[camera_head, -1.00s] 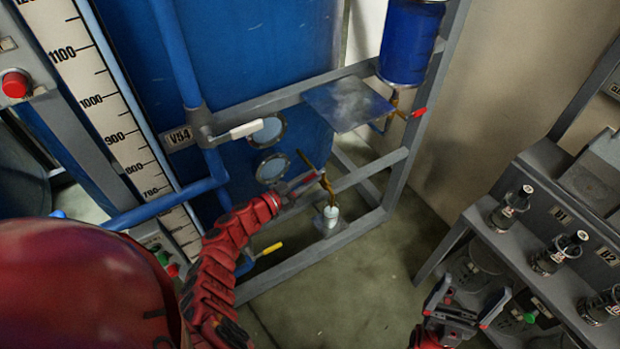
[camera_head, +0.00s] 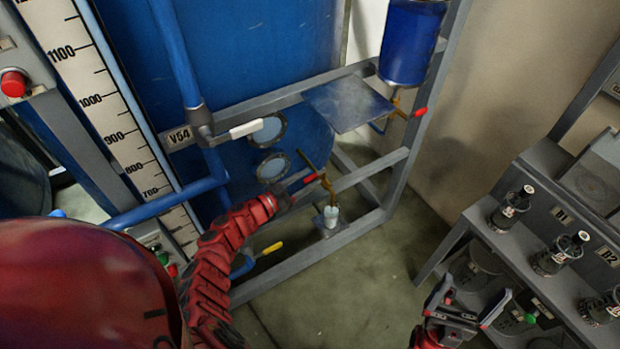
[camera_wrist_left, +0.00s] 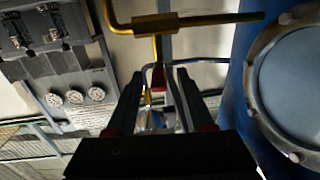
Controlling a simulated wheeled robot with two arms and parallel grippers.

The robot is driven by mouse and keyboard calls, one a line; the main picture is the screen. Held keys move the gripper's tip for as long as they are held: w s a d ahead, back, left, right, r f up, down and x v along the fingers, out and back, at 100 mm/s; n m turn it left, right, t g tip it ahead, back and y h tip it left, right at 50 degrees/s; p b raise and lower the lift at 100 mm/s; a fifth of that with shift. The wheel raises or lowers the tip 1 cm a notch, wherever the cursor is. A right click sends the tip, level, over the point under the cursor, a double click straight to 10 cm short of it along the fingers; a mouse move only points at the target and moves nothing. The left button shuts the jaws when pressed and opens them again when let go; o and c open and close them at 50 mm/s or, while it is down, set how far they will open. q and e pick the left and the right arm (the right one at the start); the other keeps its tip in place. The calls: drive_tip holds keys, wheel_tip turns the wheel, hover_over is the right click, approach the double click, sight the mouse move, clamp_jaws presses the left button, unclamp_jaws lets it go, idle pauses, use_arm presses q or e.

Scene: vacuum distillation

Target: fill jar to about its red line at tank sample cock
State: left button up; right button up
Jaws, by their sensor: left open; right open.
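The sample cock (camera_head: 328,188) is a brass fitting low on the blue tank's frame, with a red handle (camera_head: 311,178) pointing left. A small whitish jar (camera_head: 331,216) stands upright beneath its outlet on a small plate (camera_head: 319,224). The jar's red line and fill level are too small to read. My left gripper (camera_head: 295,188) is open just left of the cock, close to the handle. In the left wrist view the brass pipe (camera_wrist_left: 200,20) lies beyond the open fingers (camera_wrist_left: 158,75), and something red shows between them. My right gripper (camera_head: 467,300) is open and empty at lower right.
A blue vessel (camera_head: 410,45) with another red-handled cock (camera_head: 420,113) hangs above, beside a metal shelf plate (camera_head: 349,104). The frame's grey bars surround the cock. Floor between is clear.

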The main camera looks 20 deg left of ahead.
use_arm(q)
drive_tip(key=b+v, duration=0.2)
drive_tip(key=v, duration=1.4)
drive_tip(key=shift+s+a+f, duration=0.1)
drive_tip(key=shift+s, duration=0.05)
